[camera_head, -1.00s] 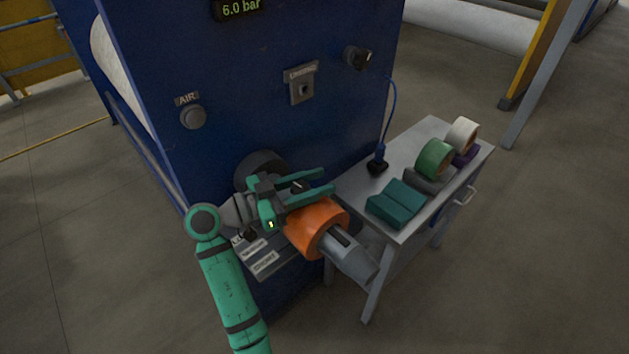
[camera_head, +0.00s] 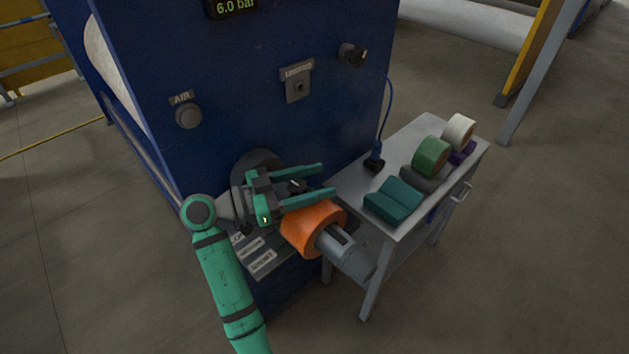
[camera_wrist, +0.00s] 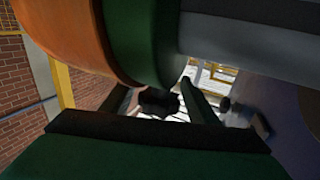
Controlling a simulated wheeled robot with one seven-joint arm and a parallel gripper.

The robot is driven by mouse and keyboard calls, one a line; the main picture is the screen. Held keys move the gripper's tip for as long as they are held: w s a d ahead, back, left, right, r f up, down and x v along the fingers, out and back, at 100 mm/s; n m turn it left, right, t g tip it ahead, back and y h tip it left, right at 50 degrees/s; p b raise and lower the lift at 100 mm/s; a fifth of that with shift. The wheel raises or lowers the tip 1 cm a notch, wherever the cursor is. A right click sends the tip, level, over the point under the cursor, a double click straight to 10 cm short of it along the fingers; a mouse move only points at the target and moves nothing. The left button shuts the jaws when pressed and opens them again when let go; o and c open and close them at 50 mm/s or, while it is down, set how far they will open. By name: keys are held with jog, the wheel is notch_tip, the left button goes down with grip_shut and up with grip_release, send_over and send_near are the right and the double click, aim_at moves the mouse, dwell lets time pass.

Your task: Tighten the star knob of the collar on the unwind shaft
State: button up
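The grey unwind shaft (camera_head: 345,253) sticks out of the blue machine and carries an orange roll or sleeve (camera_head: 313,229). In the wrist view the orange part (camera_wrist: 62,45) sits beside a dark green ring, likely the collar (camera_wrist: 142,42), with the grey shaft (camera_wrist: 245,35) beyond. A black knob (camera_head: 297,186) shows between my fingers; it also appears in the wrist view (camera_wrist: 158,102), below the green ring. My gripper (camera_head: 328,180) is open above the shaft, its green fingers on either side of the knob. I cannot tell whether they touch it. The collar is mostly hidden in the head view.
A grey side table (camera_head: 432,130) stands right of the shaft, with a teal block (camera_head: 394,201), a green tape roll (camera_head: 431,156) and a white tape roll (camera_head: 458,131). A blue cable (camera_head: 386,110) hangs beside it. The blue machine panel (camera_head: 250,100) stands close behind my gripper.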

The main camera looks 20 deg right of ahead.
jog(key=a, duration=1)
jog(key=shift+w+a, duration=0.2)
jog(key=shift+a, duration=0.2)
jog(key=shift+w, duration=0.1)
